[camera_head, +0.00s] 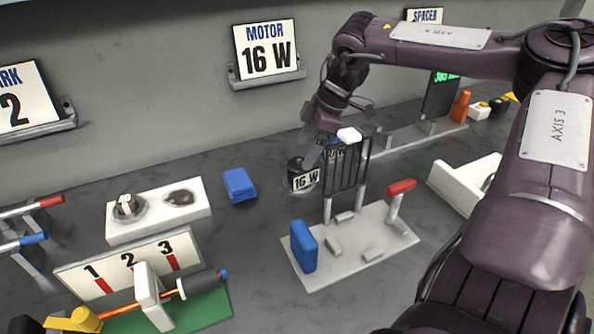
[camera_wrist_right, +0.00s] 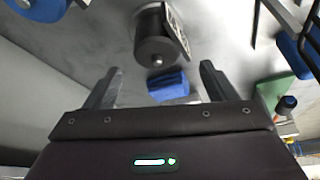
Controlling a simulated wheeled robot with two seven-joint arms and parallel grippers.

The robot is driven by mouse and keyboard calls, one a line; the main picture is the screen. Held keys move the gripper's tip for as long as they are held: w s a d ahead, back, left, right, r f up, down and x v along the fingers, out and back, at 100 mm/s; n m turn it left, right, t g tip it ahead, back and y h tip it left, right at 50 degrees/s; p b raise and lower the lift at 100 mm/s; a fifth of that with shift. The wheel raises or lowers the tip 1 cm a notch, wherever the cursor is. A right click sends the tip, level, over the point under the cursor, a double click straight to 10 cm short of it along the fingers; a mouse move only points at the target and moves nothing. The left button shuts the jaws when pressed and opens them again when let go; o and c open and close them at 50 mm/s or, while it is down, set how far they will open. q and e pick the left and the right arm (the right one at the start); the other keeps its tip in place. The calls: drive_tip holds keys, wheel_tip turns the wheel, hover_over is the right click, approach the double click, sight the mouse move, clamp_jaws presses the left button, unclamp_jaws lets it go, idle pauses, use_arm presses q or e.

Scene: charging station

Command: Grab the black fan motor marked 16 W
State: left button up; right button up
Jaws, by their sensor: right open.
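The black fan motor with the 16 W label (camera_head: 305,180) stands on the grey bench below the wall sign reading MOTOR 16 W (camera_head: 267,46). In the right wrist view the motor (camera_wrist_right: 155,48) is a dark cylinder with a short shaft, its label on the side. My right gripper (camera_head: 312,150) is open right at the motor, partly covering it in the head view. In the wrist view the motor lies beyond the open fingers (camera_wrist_right: 157,78), roughly centred between them. No contact is clear. Another partly hidden W label (camera_head: 336,153) shows behind the black rack.
The upright black rack (camera_head: 347,172) stands close right of the motor, on a white plate (camera_head: 350,245) with a blue block and red-topped lever. A loose blue block (camera_head: 239,185) lies left; a white box with knobs (camera_head: 158,211) is farther left. The wall is close behind.

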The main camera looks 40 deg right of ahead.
sight(299, 163)
drive_tip(key=shift+x, duration=1.2)
drive_tip(key=x, duration=0.5)
drive_tip(key=shift+d, duration=0.15)
drive_tip(key=shift+w+f, duration=0.15)
drive_tip(key=shift+f, duration=0.25)
use_arm(q)
drive_tip(key=shift+w+d, duration=0.1)
drive_tip(key=shift+w, duration=0.35)
